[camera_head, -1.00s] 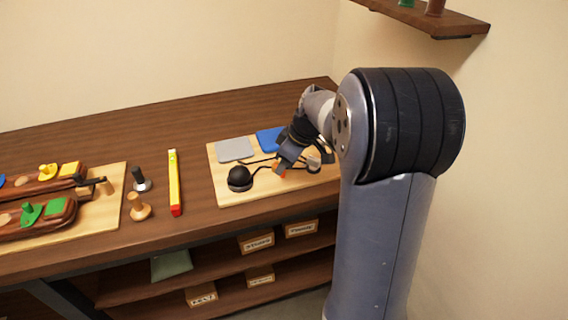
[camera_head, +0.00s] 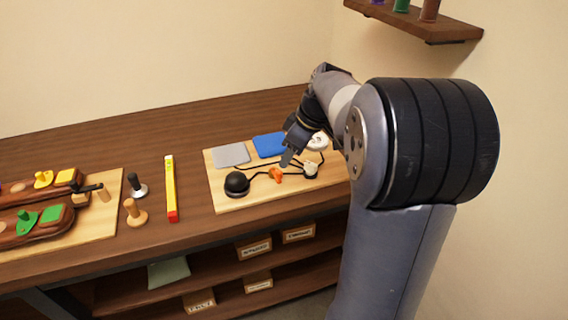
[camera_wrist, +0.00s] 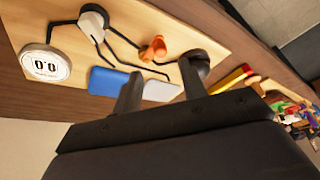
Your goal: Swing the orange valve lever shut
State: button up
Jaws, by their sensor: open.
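The orange valve lever (camera_head: 276,175) sits on the black tubing of the light wooden board (camera_head: 225,200), between a black dome (camera_head: 237,183) and a white-topped fitting (camera_head: 311,168). The lever also shows in the wrist view (camera_wrist: 154,48), with its thin tubes running past it. My gripper (camera_head: 287,158) is above the board, just behind the lever and apart from it. In the wrist view its two fingers (camera_wrist: 162,88) are spread with nothing between them. I cannot tell the lever's exact angle against the tube.
A grey pad (camera_head: 231,155) and a blue pad (camera_head: 269,145) lie behind the tubing. A round white gauge reading 0.0 (camera_wrist: 46,65) stands by the fitting. A yellow-and-red level (camera_head: 171,188) lies left of the board. A wall shelf (camera_head: 415,22) hangs at upper right.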

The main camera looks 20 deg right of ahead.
aim_at(279, 171)
jog(key=v, duration=0.4)
jog(key=shift+f, duration=0.1)
jog(key=x, duration=1.1)
jog(key=shift+a, duration=0.1)
